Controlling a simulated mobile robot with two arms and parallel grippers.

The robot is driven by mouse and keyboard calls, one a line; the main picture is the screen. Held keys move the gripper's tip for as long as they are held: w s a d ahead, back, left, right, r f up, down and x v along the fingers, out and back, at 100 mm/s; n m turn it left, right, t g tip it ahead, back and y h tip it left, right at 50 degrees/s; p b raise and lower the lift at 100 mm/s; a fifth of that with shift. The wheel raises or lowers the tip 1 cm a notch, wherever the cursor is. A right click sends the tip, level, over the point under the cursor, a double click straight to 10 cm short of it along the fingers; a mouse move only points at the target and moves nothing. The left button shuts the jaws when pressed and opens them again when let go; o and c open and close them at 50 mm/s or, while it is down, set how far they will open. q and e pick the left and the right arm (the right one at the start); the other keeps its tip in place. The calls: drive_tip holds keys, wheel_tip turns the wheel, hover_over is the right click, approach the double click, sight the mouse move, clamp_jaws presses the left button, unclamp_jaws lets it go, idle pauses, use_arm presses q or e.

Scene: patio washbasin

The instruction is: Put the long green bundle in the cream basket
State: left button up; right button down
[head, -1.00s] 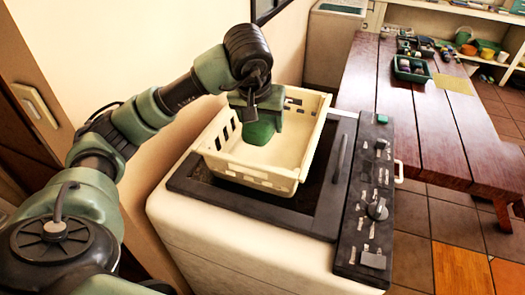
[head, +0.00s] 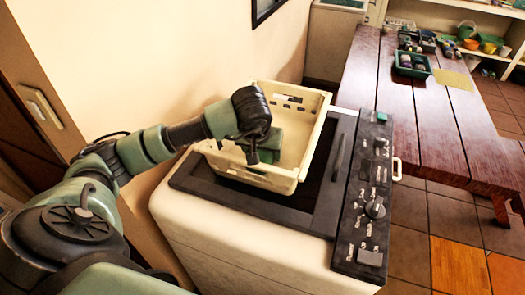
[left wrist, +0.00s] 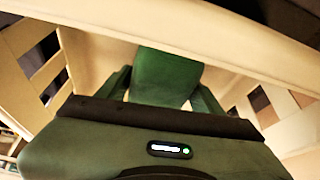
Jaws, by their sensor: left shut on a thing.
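The cream basket (head: 303,150) stands on top of the white washing machine, its open side facing up. My left gripper (head: 264,152) reaches down inside the basket. It is shut on the long green bundle, which is mostly hidden by the gripper in the head view. In the left wrist view the green bundle (left wrist: 166,75) sits between the two fingers (left wrist: 163,92), with the basket's slotted cream walls around it. I cannot tell whether the bundle touches the basket floor. My right gripper is not in view.
The white washing machine (head: 240,240) has a dark lid and a control panel (head: 370,200) right of the basket. A reddish wooden table (head: 430,120) carries a green tray (head: 412,72) with small items. A wall rises behind the basket; shelves stand at the back right.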

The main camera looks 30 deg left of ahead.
use_arm(q)
drive_tip(key=shift+f, duration=0.15)
drive_tip(key=o, duration=1.6)
drive_tip(key=shift+o, duration=0.5)
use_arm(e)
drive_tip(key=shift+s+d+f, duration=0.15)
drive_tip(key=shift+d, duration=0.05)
use_arm(q)
drive_tip(key=shift+r, duration=0.3)
drive_tip(key=shift+s+r, duration=0.15)
drive_tip(key=shift+r, duration=0.15)
drive_tip(key=b+v, duration=0.2)
drive_tip(key=v, duration=0.8)
drive_tip(key=shift+s+d+r, duration=0.1)
drive_tip(key=shift+s+r, duration=0.1)
drive_tip(key=shift+r, duration=0.05)
drive_tip(key=shift+s+r, duration=0.15)
drive_tip(key=shift+r, duration=0.1)
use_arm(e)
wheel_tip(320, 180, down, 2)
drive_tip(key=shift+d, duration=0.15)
